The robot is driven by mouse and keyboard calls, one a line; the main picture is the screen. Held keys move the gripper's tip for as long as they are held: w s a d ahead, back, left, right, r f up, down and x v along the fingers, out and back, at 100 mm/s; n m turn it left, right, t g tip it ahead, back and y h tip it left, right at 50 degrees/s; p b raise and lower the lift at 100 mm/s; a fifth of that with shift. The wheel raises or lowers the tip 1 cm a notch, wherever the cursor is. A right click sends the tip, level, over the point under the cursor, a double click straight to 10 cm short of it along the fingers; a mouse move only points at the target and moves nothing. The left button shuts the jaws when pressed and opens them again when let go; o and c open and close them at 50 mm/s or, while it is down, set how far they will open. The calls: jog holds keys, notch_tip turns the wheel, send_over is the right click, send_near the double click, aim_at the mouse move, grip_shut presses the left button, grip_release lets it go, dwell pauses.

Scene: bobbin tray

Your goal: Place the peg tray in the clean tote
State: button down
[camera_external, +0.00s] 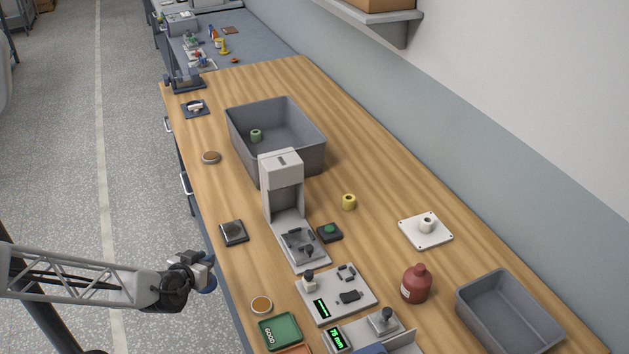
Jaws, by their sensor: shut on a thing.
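My gripper (205,278) is at the left, just off the table's left edge and low in the picture. It is shut on a small dark blue thing (208,287), mostly hidden by the gripper, so I cannot tell what it is. A white square plate (408,230) with a white bobbin standing on it lies right of centre; it may be the peg tray, and my gripper is far from it. A large grey tote (310,150) at the back holds a green bobbin (256,135). A smaller grey tote (482,322) at the front right looks empty. No label shows which is clean.
A grey upright device (282,170) stands before the large tote. A yellow bobbin (349,202), red-brown bottle (416,285), white panel (330,305), green tray (279,331) and dark square dish (233,233) stand about. The table's right side behind the white plate is clear.

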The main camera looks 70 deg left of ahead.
dwell(0.8)
jog(key=shift+w+r, duration=0.2)
jog(key=shift+w, duration=0.3)
jog(key=w+d+r+m+t+h, duration=0.1)
jog(key=w+d+r+m+h, duration=0.2)
jog(key=w, duration=0.9)
jog(key=w+d+r+t, duration=0.15)
jog(key=w+d, duration=0.35)
jog(key=w, duration=0.7)
jog(key=w+d+r+m+t+h, duration=0.1)
jog(key=w+d+r+m+h, duration=0.2)
jog(key=w, duration=0.9)
jog(key=w+d+f+m+h, duration=0.1)
jog(key=w+d, duration=1.1)
jog(key=d, duration=0.3)
jog(key=w+d+f+m+h, duration=0.1)
jog(key=w+d+m+h, duration=0.1)
jog(key=w+d, duration=1)
jog(key=d, duration=0.4)
jog(key=shift+w+d+h, duration=0.15)
jog(key=shift+d+h, duration=0.05)
jog(key=shift+h, duration=0.1)
jog(key=shift+t, duration=0.25)
notch_tip(320, 180, down, 6)
jog(key=shift+f, duration=0.15)
